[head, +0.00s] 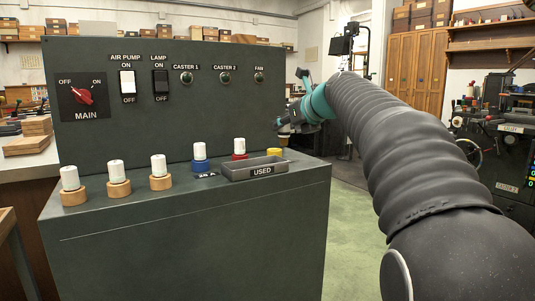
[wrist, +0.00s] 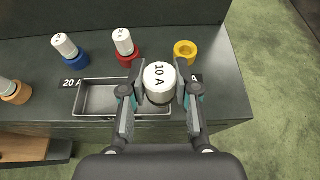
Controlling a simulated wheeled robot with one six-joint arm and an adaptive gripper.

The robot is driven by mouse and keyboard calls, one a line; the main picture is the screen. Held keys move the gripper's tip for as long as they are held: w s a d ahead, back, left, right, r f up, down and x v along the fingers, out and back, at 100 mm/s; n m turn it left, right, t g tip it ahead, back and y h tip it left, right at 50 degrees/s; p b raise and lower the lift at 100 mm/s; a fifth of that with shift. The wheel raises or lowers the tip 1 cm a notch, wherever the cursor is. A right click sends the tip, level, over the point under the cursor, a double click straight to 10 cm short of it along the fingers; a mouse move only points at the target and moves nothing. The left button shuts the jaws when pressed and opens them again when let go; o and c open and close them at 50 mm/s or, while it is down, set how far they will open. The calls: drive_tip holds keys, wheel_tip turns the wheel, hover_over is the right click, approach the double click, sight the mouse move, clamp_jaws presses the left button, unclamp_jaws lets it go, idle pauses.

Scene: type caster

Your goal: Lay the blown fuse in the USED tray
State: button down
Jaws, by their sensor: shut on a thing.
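My gripper (wrist: 158,92) is shut on a white cylindrical fuse marked 10 A (wrist: 160,76). In the wrist view the fuse appears at the right end of the grey USED tray (wrist: 100,96), seen from above; its height over the tray is hard to tell. The tray looks empty where it shows. In the head view the tray (head: 237,175) sits at the console's front right, with its USED label facing forward. The yellow holder (wrist: 185,50) stands empty behind the fuse.
A red holder (wrist: 128,57) and a blue holder (wrist: 76,60) behind the tray each carry a white fuse. Several wooden holders (head: 119,189) with white fuses line the console's left. The switch panel (head: 150,120) rises behind. Green floor (wrist: 275,60) lies beyond the right edge.

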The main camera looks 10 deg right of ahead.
drive_tip(key=shift+w+a+f+b, duration=0.35)
drive_tip(key=shift+a+f, duration=0.3)
drive_tip(key=shift+f, duration=0.45)
drive_tip(key=shift+w+a+f+b, duration=0.3)
drive_tip(key=shift+a+f, duration=0.3)
drive_tip(key=shift+f, duration=0.5)
drive_tip(key=shift+w+a+f+b, duration=0.35)
drive_tip(key=shift+a+f, duration=0.3)
drive_tip(key=shift+f, duration=0.45)
drive_tip(key=shift+f, duration=0.15)
drive_tip(key=c, duration=0.9)
unclamp_jaws()
drive_tip(key=shift+o, duration=0.2)
drive_tip(key=shift+s+d+r, duration=0.1)
drive_tip(key=shift+s+r, duration=0.15)
drive_tip(key=shift+r, duration=0.05)
drive_tip(key=v, duration=1.1)
drive_tip(key=shift+s, duration=0.3)
